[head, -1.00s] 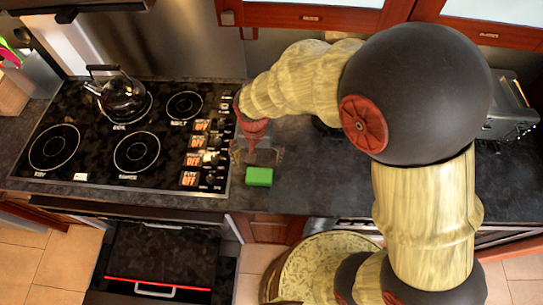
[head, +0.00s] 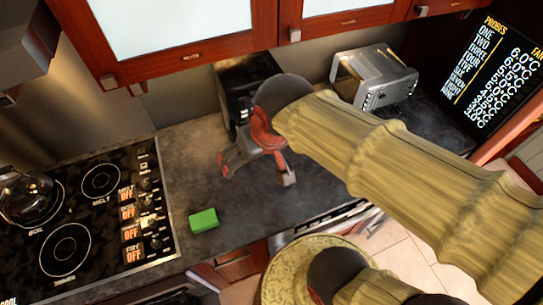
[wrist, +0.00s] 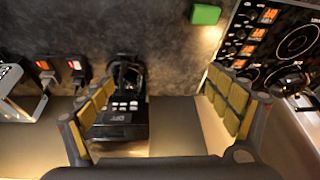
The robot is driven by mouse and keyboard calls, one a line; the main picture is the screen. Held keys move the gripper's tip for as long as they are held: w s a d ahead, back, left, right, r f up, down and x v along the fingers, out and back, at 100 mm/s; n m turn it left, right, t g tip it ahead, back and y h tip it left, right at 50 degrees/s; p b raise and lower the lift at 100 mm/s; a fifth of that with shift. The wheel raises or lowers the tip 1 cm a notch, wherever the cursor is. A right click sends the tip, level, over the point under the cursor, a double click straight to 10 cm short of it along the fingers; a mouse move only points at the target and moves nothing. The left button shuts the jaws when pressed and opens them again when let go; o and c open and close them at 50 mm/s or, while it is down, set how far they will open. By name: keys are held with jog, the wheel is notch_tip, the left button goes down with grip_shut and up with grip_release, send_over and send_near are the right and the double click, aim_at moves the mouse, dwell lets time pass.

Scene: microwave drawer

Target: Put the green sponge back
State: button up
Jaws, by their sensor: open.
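The green sponge (head: 204,220) lies on the dark countertop (head: 195,165), just right of the stove and near the counter's front edge. In the wrist view the sponge (wrist: 205,14) shows at the top, beyond the fingers and apart from them. My gripper (head: 257,174) is open and empty above the counter, right of and farther back than the sponge. In the wrist view the padded fingers of my gripper (wrist: 160,92) are spread wide with nothing between them touching either pad.
The stove (head: 85,215) with a glass kettle (head: 28,197) is at left. A black appliance (head: 240,95) stands behind my gripper; a black coffee-maker-like machine (wrist: 122,120) shows in the wrist view. A toaster oven (head: 375,78) stands at back right. Cabinets (head: 190,45) hang above.

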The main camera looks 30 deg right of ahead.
jog(key=shift+t, duration=0.5)
jog(key=s+d, duration=0.1)
jog(key=s+r, duration=0.1)
jog(key=s+d+r, duration=0.1)
jog(key=s, duration=0.1)
jog(key=shift+d, duration=0.3)
notch_tip(320, 180, down, 12)
jog(key=b, duration=1.2)
jog(key=shift+w+r, duration=0.1)
jog(key=shift+r, duration=0.05)
jog(key=shift+c, duration=1)
